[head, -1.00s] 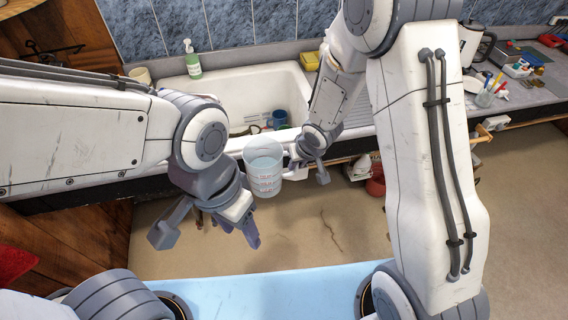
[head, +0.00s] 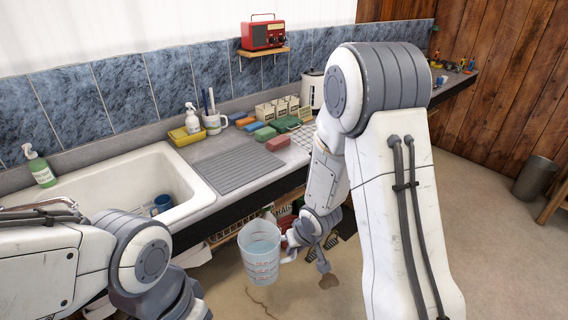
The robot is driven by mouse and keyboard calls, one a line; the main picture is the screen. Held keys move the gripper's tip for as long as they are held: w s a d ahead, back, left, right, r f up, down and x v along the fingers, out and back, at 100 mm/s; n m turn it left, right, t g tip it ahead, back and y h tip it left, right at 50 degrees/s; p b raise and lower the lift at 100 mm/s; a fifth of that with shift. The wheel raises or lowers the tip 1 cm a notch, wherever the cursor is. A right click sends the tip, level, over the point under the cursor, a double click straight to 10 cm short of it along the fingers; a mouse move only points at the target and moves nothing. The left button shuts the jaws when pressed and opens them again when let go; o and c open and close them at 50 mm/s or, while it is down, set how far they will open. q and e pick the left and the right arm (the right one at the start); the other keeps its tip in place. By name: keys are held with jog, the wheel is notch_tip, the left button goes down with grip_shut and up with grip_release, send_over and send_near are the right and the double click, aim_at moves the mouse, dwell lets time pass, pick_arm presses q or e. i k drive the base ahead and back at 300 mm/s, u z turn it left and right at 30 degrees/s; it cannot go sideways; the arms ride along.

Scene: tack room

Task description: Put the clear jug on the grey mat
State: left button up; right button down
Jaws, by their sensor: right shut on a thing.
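The clear jug (head: 260,254) has red markings and looks upright, with its handle on the right. My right gripper (head: 293,248) is shut on that handle and holds the jug in the air over the floor, in front of the counter. The grey mat (head: 232,165) is a ribbed rectangle lying flat and bare on the counter, right of the sink, above and left of the jug in the picture. My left gripper (head: 180,303) is at the bottom edge; its fingers are cut off or hidden.
The sink (head: 135,190) holds a blue mug (head: 162,203). A yellow sponge tray (head: 185,135), a spray bottle (head: 192,118) and a white mug (head: 214,123) stand behind the mat. Coloured blocks (head: 279,143) lie to its right. A red radio (head: 264,33) sits on a shelf.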

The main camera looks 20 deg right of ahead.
aim_at(243, 161)
jog(key=z, duration=2.1)
jog(key=i, duration=2.1)
jog(key=u, duration=2.9)
